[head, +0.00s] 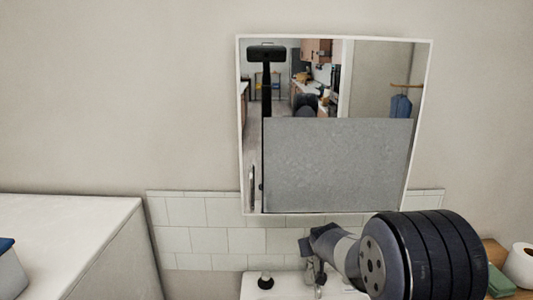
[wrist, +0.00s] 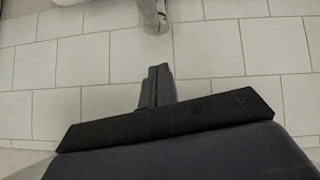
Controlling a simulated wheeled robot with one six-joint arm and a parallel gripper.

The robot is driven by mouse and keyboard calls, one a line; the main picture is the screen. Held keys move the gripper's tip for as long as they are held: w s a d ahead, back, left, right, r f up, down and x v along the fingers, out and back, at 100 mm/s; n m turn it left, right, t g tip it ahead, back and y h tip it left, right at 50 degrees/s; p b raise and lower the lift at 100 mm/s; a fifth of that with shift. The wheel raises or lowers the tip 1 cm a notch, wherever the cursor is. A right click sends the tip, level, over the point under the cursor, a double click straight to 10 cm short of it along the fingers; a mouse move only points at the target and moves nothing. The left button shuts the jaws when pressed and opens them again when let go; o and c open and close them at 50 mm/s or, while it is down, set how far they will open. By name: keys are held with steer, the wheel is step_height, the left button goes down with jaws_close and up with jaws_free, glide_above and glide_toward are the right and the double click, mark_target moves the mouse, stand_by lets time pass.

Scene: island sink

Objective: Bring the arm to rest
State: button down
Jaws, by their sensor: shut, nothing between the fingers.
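My gripper (wrist: 158,72) shows in the wrist view with its two dark fingers together and nothing between them. Pale wall tiles (wrist: 220,50) fill the picture behind it. In the head view my arm reaches in from the lower right, in front of the sink area.
A white-framed mirror (head: 240,130) hangs on the wall above the tiles (head: 248,240). A metal tap (head: 318,277) is close to my arm. A white cabinet (head: 60,235) stands at left. At right are a paper roll (head: 520,263) and a green item (head: 500,282).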

steer(key=shift+w+r, duration=0.25)
steer(key=shift+r, duration=0.25)
steer(key=shift+s+a+r+b, duration=0.1)
steer(key=shift+s+r+b, duration=0.1)
steer(key=shift+s+r, duration=0.45)
steer(key=shift+s+a+r+b, duration=0.15)
steer(key=shift+s+r+b, duration=0.15)
steer(key=shift+r, duration=0.55)
steer(key=shift+s+a+r+b, duration=0.1)
steer(key=shift+s+r+b, duration=0.05)
steer(key=shift+s+r, duration=0.5)
